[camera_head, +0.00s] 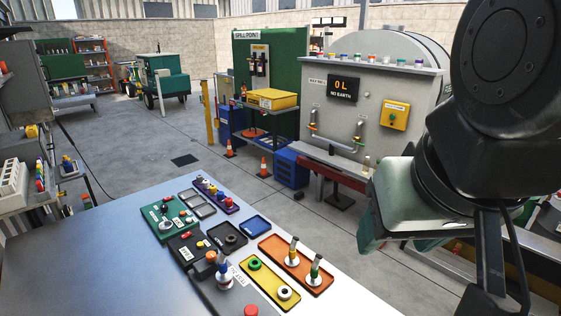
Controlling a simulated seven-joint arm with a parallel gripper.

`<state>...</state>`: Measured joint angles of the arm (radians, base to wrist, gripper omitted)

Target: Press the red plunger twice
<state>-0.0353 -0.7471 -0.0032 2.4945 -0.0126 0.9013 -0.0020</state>
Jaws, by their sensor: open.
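A red round knob (251,311) on a grey panel (232,295) shows at the bottom edge of the view, partly cut off. It looks like the red plunger, but its lower part is out of view. My gripper (385,236) hangs at the right, above and to the right of the table, well apart from the red knob. It is open and I see nothing in it. My dark arm hides part of the right side.
The blue-grey table (110,262) is bare on its left. An orange tray (297,266) with two upright fittings, a yellow tray (268,283) with rings, a dark box (189,250) and a green board (168,217) stand around the panel. A grey cabinet (373,82) with a display stands behind.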

